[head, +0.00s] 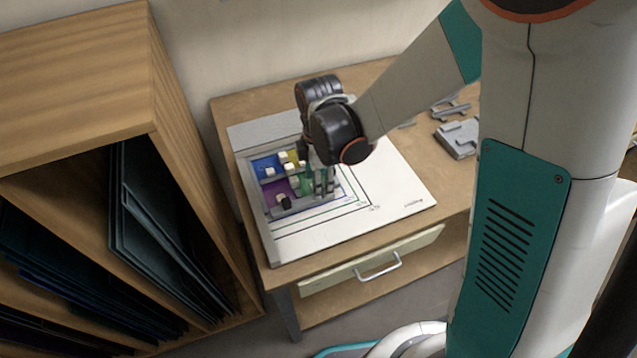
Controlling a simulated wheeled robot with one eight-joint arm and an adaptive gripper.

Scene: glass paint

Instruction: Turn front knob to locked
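A board with a coloured panel of blue, yellow, purple and green fields (281,188) lies on the wooden table. Small white blocks (283,157) sit on the panel. A small dark piece (287,202) stands at the panel's front edge; it may be the front knob, but its setting is too small to read. My gripper (325,190) points down over the right part of the panel, to the right of the dark piece and apart from it. Its fingers look slim and close together; whether they touch the panel or hold anything cannot be told. The arm hides part of the board behind.
A white sheet with drawn lines (395,190) covers the board's right side. Grey metal parts (458,138) lie at the table's back right. A drawer with a handle (378,267) is under the table. A wooden rack (75,80) with dark glass sheets stands left.

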